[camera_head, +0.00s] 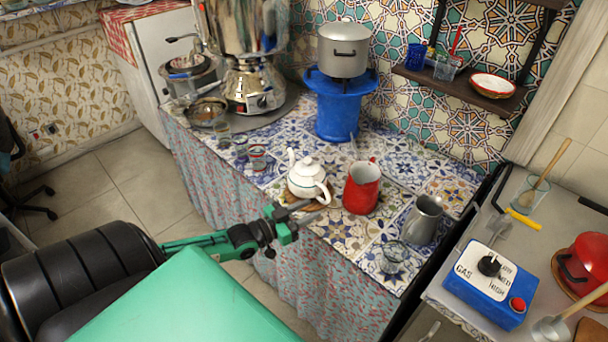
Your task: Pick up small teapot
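The small white teapot (304,180) stands upright on a brown round coaster on the patterned tile counter (400,182). Its lid is on, its spout points to the upper left, and its handle faces the lower right. My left gripper (312,211) is at the counter's front edge, just below the teapot in the picture. Its two dark fingers are spread and point toward the handle side, with nothing between them. Whether a finger touches the teapot is hard to tell. My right gripper is not in view.
A red pitcher (361,188) stands close to the teapot's right. A grey metal jug (423,220) and a clear glass (392,257) are further right. Small glasses (257,158) stand to the left. A blue burner (338,108) with a pot and a large samovar (252,85) stand behind.

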